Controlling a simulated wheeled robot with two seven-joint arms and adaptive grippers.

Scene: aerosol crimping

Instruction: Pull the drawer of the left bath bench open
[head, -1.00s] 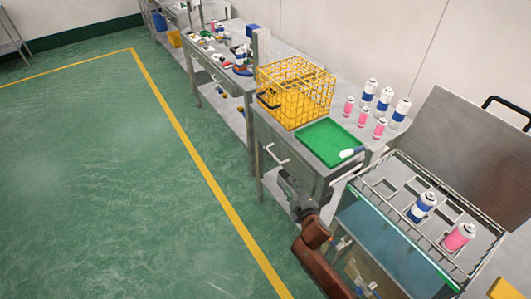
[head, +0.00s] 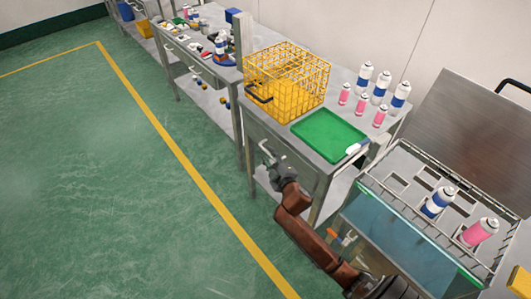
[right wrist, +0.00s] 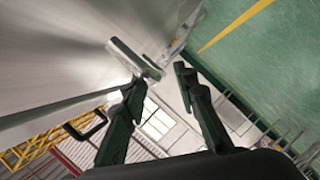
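The steel bench beside the water bath (head: 310,172) has a drawer in its front with a pale bar handle (head: 268,153). The drawer front looks flush with the bench, so it appears closed. My right gripper (head: 277,168) is at this handle, its arm reaching up from the bottom of the head view. In the right wrist view the handle (right wrist: 130,56) lies just ahead of the spread fingers of the right gripper (right wrist: 159,78), its near end close to the gap between the tips. I cannot tell whether they touch. My left gripper is not in view.
On the bench stand a yellow wire basket (head: 287,82), a green tray (head: 328,136) and several spray cans (head: 380,86). The water bath (head: 400,232) with a rack of cans is close on the right. Green floor (head: 110,190) in front of the bench is clear.

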